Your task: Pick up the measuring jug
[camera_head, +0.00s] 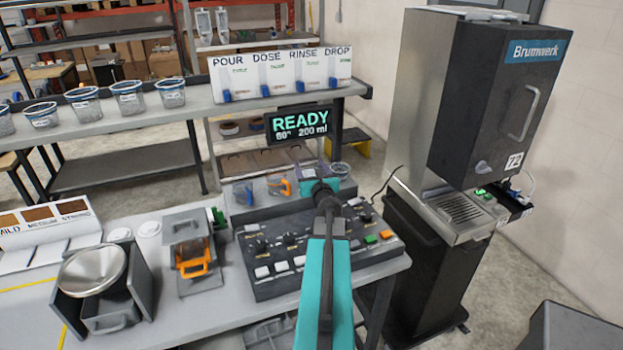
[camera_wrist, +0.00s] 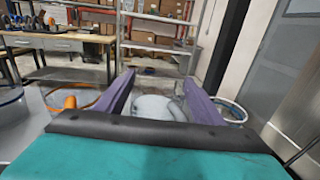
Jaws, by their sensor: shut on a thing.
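A clear measuring jug with a blue rim (camera_head: 341,171) is at the far end of my arm, beyond the button panel. My gripper (camera_head: 324,170) is beside it and shut on it. In the wrist view the purple fingers of my gripper (camera_wrist: 158,92) stand apart with a pale, see-through shape between them. A blue rim shows right of the right finger. My teal arm and wrist hide part of the jug; its handle and base are not clear to me.
A blue-handled jug (camera_head: 243,191) and an orange-handled jug (camera_head: 279,186) stand left of my gripper. The button panel (camera_head: 285,248) lies below my arm. The READY display (camera_head: 298,124) is behind. A tall dispenser (camera_head: 490,105) stands right. Several blue-rimmed tubs line the back-left bench.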

